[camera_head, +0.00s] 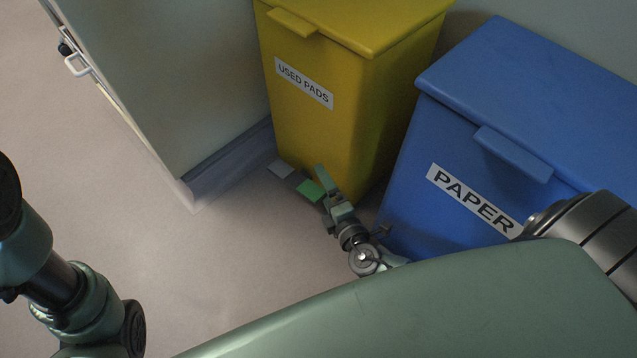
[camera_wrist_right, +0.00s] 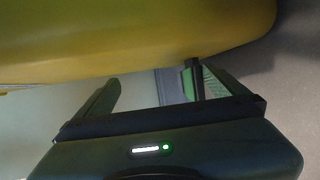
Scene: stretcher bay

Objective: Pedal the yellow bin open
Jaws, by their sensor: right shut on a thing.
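The yellow bin (camera_head: 315,140), labelled USED PADS, stands upright at the top centre of the head view with its lid (camera_head: 365,22) down. Its yellow side (camera_wrist_right: 120,40) fills the top of the right wrist view. Low at its front is a pedal with a grey part (camera_head: 281,169) and a green part (camera_head: 311,191); some green also shows beside a finger in the wrist view. My right gripper (camera_head: 324,183) is down at the green part, close to the bin's base, and shut on it. The exact contact is partly hidden. My left gripper is out of view.
A blue bin (camera_head: 420,160) labelled PAPER stands close on the right, beside my right arm. A pale cabinet or panel (camera_head: 170,80) stands on the left, with a white handle (camera_head: 77,65) at its edge. Bare floor (camera_head: 235,260) lies in front.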

